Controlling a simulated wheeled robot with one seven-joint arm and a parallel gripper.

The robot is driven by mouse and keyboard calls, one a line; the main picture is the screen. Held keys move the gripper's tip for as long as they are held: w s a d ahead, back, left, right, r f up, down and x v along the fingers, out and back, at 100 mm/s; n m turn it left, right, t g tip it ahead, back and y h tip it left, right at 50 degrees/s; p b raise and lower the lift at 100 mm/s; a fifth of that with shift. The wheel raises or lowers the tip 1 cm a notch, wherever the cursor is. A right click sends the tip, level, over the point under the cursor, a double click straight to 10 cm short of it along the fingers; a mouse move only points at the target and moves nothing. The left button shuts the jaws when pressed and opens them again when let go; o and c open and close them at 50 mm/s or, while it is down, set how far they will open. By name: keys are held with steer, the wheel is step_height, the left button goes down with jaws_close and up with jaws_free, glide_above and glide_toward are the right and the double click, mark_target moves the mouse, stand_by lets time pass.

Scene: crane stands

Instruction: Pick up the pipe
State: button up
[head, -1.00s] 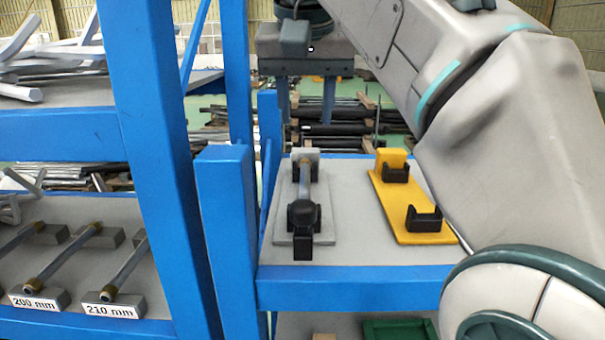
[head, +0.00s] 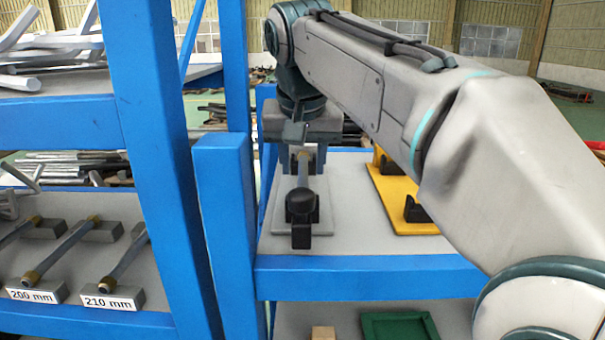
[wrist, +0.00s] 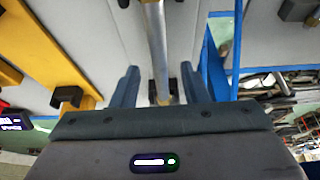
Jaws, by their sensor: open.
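A grey metal pipe (head: 304,172) lies in black holders on a light grey stand (head: 318,224) on the blue-framed shelf. In the head view my gripper (head: 303,160) is over the far part of the stand and hides some of the pipe. In the wrist view the pipe (wrist: 157,40) runs between the two fingers of my gripper (wrist: 160,85). The fingers are apart, one on each side of the pipe, with gaps at both sides. The exact height of the fingertips relative to the pipe is hard to tell.
A yellow stand (head: 412,214) with empty black holders sits to the right. A blue post (head: 225,230) rises close to the left. Another rack at left holds several pipes (head: 72,250) on labelled blocks. A green tray (head: 400,328) is on the level below.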

steer(key=shift+w+f, duration=0.25)
steer(key=shift+f, duration=0.35)
jaws_close()
steer(key=shift+r, duration=0.1)
